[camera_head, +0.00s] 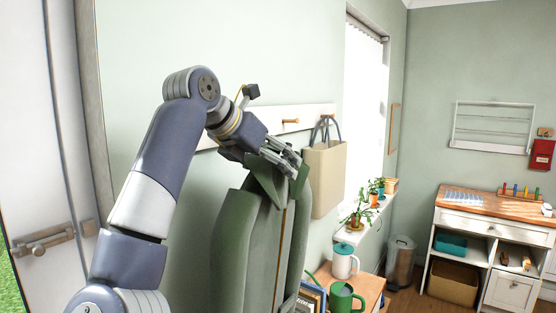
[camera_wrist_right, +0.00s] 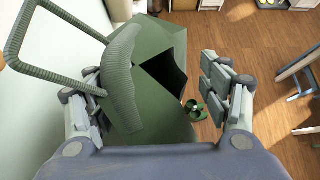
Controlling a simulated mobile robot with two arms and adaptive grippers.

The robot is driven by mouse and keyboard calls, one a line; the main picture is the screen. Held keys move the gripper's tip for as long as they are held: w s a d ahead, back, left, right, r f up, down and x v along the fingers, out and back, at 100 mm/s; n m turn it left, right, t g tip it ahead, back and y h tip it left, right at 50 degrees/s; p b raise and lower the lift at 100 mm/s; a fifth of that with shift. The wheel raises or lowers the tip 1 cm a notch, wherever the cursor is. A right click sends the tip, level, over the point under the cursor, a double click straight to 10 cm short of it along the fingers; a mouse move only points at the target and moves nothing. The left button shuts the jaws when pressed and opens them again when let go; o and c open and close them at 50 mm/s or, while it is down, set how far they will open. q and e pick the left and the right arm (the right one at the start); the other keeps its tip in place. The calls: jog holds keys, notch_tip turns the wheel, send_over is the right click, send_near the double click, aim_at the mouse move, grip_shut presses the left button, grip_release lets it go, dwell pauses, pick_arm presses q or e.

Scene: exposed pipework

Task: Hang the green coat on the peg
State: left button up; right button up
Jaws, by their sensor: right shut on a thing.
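The green coat (camera_head: 232,245) hangs upright from my right gripper (camera_head: 290,163), which is shut on it at the collar. In the right wrist view the coat (camera_wrist_right: 150,75) lies between the two fingers of the gripper (camera_wrist_right: 160,112). A ribbed green-grey loop (camera_wrist_right: 62,78) sticks out from its collar toward the wall. A bare wooden peg (camera_head: 291,122) sits on the white wall rail (camera_head: 310,113), above the gripper and apart from the coat. My left gripper is not in view.
A beige tote bag (camera_head: 324,180) hangs on the rail right of the bare peg. Potted plants line the windowsill (camera_head: 370,222). A white cabinet (camera_head: 490,235) stands at the right.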

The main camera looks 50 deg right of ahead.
jog(key=shift+w+a+r+p, duration=0.15)
jog(key=shift+w+r+p, duration=0.1)
jog(key=shift+w+p, duration=0.15)
jog(key=shift+w+f+p, duration=0.2)
jog(key=shift+w+p, duration=0.35)
jog(key=shift+w, duration=0.55)
jog(key=shift+w+a+p, duration=0.15)
jog(key=shift+w+p, duration=0.45)
jog(key=shift+w, duration=0.15)
jog(key=shift+w+f, duration=0.55)
jog(key=shift+w, duration=0.15)
jog(key=shift+a, duration=0.1)
jog(key=o, duration=2)
jog(key=shift+w, duration=0.1)
jog(key=shift+c, duration=0.2)
